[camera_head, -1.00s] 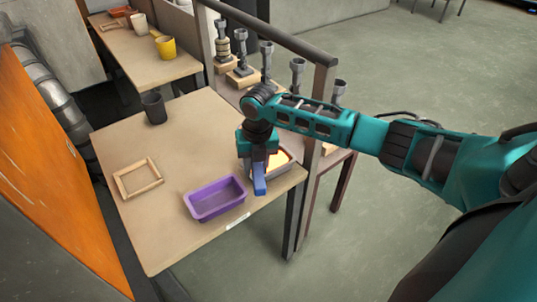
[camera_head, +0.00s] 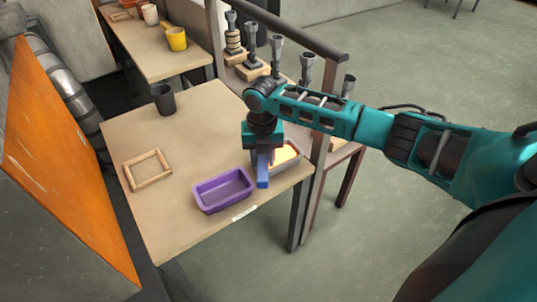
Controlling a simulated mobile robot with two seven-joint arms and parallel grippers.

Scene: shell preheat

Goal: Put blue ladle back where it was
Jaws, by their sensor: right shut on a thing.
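The blue ladle (camera_head: 262,172) shows as a short blue piece pointing down below my right gripper (camera_head: 263,153). My right gripper is shut on it, over the front right part of the near table (camera_head: 190,232). The rest of the ladle is hidden by the gripper. A purple tray (camera_head: 223,190) sits on the table just left of the ladle. I cannot tell whether the ladle touches either tray or the table. My left gripper is not in view.
A wooden frame (camera_head: 147,170) lies at the table's left, and a dark cup (camera_head: 163,99) stands at the back. A rail (camera_head: 290,32) and a shelf with several grey-topped stands (camera_head: 277,55) are to the right. The table's middle is clear.

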